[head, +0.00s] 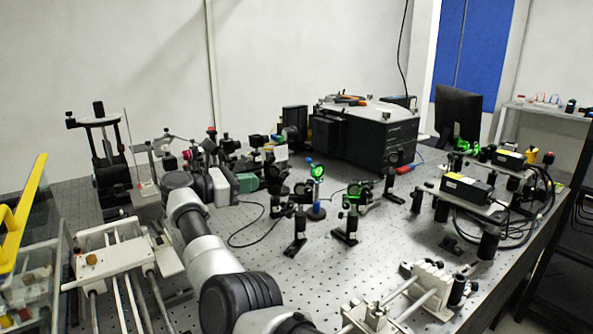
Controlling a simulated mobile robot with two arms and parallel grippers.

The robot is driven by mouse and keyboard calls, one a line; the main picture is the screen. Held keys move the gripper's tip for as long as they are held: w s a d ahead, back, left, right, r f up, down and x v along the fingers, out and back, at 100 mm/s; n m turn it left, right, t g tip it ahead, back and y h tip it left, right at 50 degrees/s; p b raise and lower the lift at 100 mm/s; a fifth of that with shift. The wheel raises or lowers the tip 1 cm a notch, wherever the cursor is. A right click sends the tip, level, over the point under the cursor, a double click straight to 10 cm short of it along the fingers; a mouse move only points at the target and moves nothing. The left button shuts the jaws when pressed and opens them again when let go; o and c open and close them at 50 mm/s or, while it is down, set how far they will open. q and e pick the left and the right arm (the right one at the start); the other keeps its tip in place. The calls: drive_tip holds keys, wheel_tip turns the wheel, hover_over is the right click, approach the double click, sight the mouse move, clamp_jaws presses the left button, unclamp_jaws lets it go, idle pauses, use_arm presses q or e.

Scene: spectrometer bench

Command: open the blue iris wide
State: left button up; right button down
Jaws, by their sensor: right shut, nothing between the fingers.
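My right arm rises from the bottom middle and bends right at the wrist. My right gripper (277,174) is shut and empty, a little left of the iris. Its fingertips are small and hard to separate from the dark mounts behind. My left gripper is not in view.
Black post mounts (346,227) stand close in front and right of the iris. A black box instrument (365,135) stands behind. Yellow-labelled modules (465,188) with cables sit at right. The perforated bench (380,265) is clear at front middle.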

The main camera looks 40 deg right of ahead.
drive_tip(key=p, duration=0.3)
approach(311, 164)
wheel_tip(311, 164, down, 3)
drive_tip(key=d, duration=0.3)
drive_tip(key=shift+s+d+r+p, duration=0.25)
drive_tip(key=shift+s+d+r, duration=0.05)
drive_tip(key=shift+d+r, duration=0.35)
drive_tip(key=shift+s+d+r+p, duration=0.25)
drive_tip(key=shift+d+r, duration=0.25)
drive_tip(key=shift+d, duration=0.15)
